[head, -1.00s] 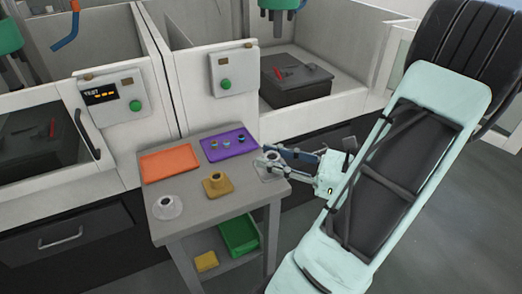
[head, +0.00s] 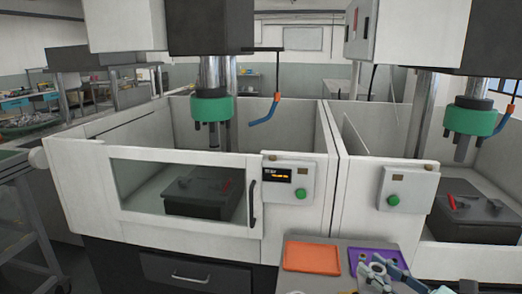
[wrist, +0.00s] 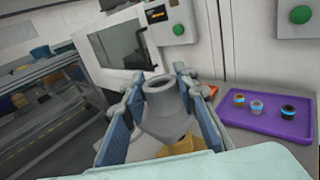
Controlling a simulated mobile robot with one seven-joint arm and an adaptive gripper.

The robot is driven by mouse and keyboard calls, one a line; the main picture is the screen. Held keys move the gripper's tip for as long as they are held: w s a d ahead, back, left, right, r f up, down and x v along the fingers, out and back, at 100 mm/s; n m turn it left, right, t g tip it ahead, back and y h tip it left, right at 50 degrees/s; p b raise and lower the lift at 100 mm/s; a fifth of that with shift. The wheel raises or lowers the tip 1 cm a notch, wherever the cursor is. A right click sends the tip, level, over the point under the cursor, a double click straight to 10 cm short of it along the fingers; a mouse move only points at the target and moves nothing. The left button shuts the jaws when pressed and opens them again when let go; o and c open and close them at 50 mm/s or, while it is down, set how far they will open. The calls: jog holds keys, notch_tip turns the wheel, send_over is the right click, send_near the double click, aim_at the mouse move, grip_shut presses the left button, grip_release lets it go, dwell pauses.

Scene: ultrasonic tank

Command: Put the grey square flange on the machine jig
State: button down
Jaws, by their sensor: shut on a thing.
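The grey square flange (wrist: 160,112), with a round hollow neck, sits between the two fingers of my gripper (wrist: 162,115) in the wrist view. My gripper is shut on it. In the head view the flange (head: 378,268) and my gripper (head: 386,272) show small at the bottom edge, over the table beside the purple tray. Dark jig blocks with red-handled parts stand inside the two machines: one (head: 195,198) behind the left machine's window, one (head: 465,222) in the right machine's open-fronted bay. Which is meant, I cannot tell.
The purple tray (wrist: 267,122) holds small ringed parts. An orange tray (head: 312,257) lies left of it. A brass flange (wrist: 185,145) shows partly behind the grey one. The left machine's windowed door (head: 180,190) is shut. Green-collared spindles (head: 212,109) hang above the jigs.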

jog(key=w+a+f, duration=0.2)
jog(key=w+a, duration=0.1)
jog(key=a, duration=0.2)
jog(key=w+a+f, duration=0.2)
jog(key=w+a, duration=0.1)
jog(key=a, duration=0.1)
jog(key=w+a+f, duration=0.1)
jog(key=w+a, duration=0.2)
jog(key=a, duration=0.2)
jog(key=shift+w+a+f, duration=0.2)
jog(key=shift+a+f, duration=0.1)
jog(key=shift+f, duration=0.1)
notch_tip(320, 180, up, 9)
jog(key=n+g+y+p, duration=0.5)
jog(key=y+p, duration=0.1)
jog(key=p, duration=1)
jog(key=shift+w, duration=0.15)
